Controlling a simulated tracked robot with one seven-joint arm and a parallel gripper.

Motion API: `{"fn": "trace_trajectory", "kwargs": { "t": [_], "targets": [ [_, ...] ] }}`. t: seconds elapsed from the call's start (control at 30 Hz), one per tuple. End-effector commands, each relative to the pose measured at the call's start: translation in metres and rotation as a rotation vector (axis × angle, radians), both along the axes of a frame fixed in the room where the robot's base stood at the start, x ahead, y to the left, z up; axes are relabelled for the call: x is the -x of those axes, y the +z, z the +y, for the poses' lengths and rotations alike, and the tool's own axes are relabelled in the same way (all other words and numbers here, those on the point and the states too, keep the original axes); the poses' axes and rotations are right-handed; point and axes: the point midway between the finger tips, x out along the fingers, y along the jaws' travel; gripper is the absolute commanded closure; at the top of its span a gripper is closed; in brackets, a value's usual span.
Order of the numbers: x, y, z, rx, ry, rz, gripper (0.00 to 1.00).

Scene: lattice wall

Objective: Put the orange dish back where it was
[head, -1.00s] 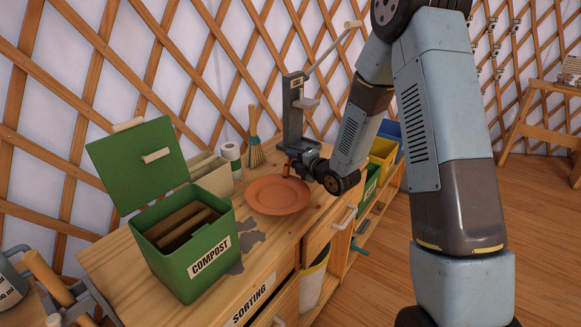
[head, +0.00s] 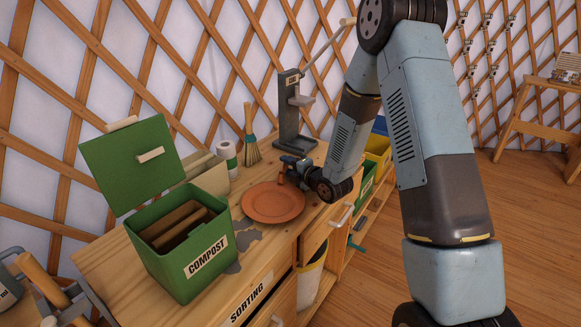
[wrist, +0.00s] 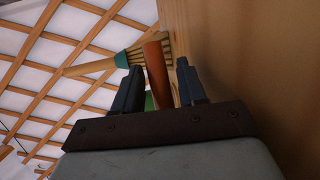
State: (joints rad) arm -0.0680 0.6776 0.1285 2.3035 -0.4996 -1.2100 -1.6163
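The orange dish (head: 273,204) is a round, shallow plate, level at the wooden counter top, right of the green compost bin. A small upright orange piece shows at its far edge, beside my gripper (head: 284,174). In the wrist view an orange-brown part of the dish (wrist: 157,72) lies between the two dark fingers of my gripper (wrist: 159,68). Whether the dish's underside touches the counter cannot be told.
The open green compost bin (head: 182,243) stands left of the dish, with a grey stain (head: 245,243) between them. A paper roll (head: 227,158), a brush (head: 252,140) and a grey upright press-like device (head: 290,115) stand behind. Drawers with white handles (head: 342,216) line the counter's front.

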Motion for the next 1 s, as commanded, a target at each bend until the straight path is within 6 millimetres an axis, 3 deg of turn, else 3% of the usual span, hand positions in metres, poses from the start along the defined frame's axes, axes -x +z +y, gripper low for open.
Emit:
{"fn": "trace_trajectory", "kwargs": {
  "t": [0.1,0.47,1.0],
  "targets": [
    [0.000,0.000,-0.001,0.000,-0.001,0.000,0.47],
    [0.003,0.002,-0.006,0.000,-0.004,0.001,0.47],
    [0.075,0.019,-0.062,0.000,-0.005,0.001,0.47]
  ]
}}
